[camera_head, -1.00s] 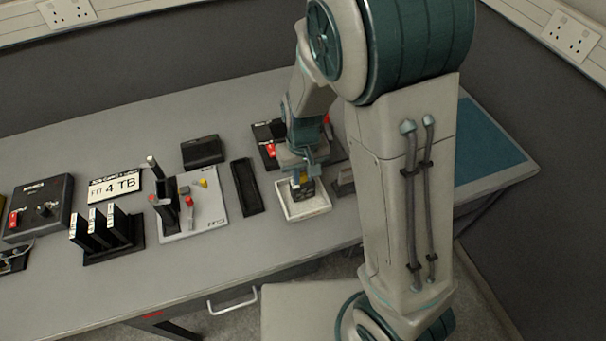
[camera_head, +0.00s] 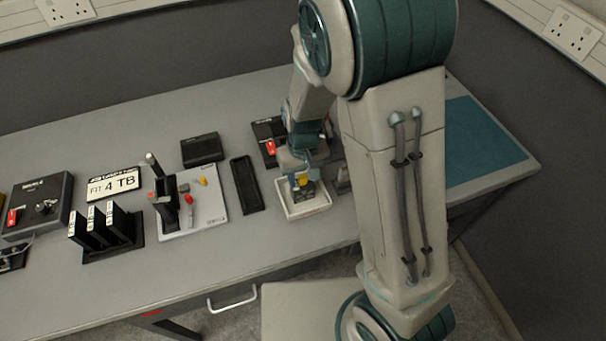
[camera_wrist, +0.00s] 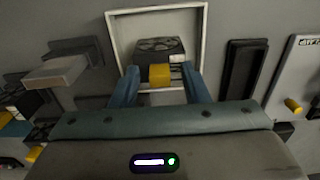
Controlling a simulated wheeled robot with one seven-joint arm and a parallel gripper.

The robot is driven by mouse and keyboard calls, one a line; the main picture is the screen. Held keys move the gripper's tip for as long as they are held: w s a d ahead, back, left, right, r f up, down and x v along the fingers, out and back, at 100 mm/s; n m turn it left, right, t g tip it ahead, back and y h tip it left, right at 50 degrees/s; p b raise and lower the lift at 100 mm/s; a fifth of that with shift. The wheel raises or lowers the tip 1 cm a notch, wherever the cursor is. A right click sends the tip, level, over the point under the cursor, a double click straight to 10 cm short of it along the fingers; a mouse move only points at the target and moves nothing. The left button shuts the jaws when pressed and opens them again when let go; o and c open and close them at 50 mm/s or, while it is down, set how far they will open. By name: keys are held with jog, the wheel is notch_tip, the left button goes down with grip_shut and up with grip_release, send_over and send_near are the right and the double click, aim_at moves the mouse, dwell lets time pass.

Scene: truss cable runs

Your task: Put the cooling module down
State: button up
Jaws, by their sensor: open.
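The cooling module (camera_wrist: 160,50) is a dark block with a fan grille on top and a yellow tab (camera_wrist: 160,74). It sits in a white-rimmed tray (camera_wrist: 202,30), which also shows in the head view (camera_head: 324,208). My gripper (camera_wrist: 160,85) is open, with one blue finger on each side of the yellow tab. Gaps show between the fingers and the tab. In the head view my gripper (camera_head: 300,180) is low over the tray, and the module (camera_head: 306,193) shows just below it. The module's underside is hidden.
A black slotted holder (camera_head: 246,185) lies left of the tray. Further left are a grey board (camera_head: 205,210) with an upright post, a rack of dark modules (camera_head: 105,228), a "FIT 4 TB" sign (camera_head: 115,184) and a switch box (camera_head: 42,205). A blue mat (camera_head: 485,145) lies clear at right.

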jog(key=shift+r+p, duration=0.4)
jog(key=shift+r, duration=0.05)
notch_tip(320, 180, up, 12)
jog(key=s+d+r+m+t, duration=0.3)
jog(key=s+d+r, duration=0.4)
jog(key=s+d, duration=0.5)
jog(key=shift+s+r, duration=0.15)
jog(key=shift+s, duration=0.25)
jog(key=shift+d, duration=0.1)
